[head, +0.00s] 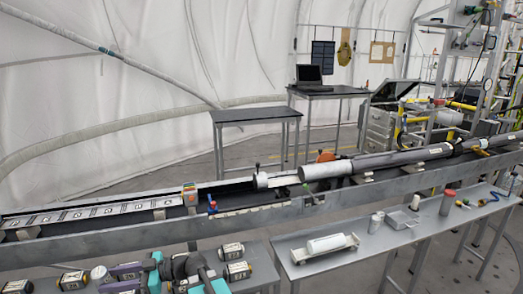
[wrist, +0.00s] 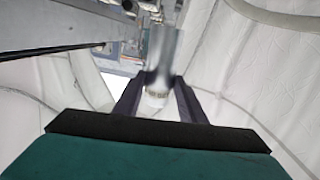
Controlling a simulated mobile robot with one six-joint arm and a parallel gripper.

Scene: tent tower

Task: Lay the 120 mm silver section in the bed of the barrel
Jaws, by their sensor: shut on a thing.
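In the wrist view my gripper (wrist: 156,90) is shut on a silver section (wrist: 162,52), a smooth cylinder with a pale end low between the two dark fingers. The silver section extends up the picture from the fingers. I cannot read its length. In the head view the barrel (head: 410,155) is a long grey tube along the beam at the right. A wider silver cylinder (head: 322,171) lies at its near end, and a dark open bed (head: 232,189) shows left of a pale collar (head: 262,180). My gripper and the held section cannot be made out in the head view.
A long grey beam (head: 110,236) crosses the head view. In front, a grey bench (head: 350,262) carries a white cylinder (head: 328,243) on a cradle and several small items. Several dark, pale-ended cylinders (head: 238,271) lie near my arm. Two small tables (head: 255,114) stand behind.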

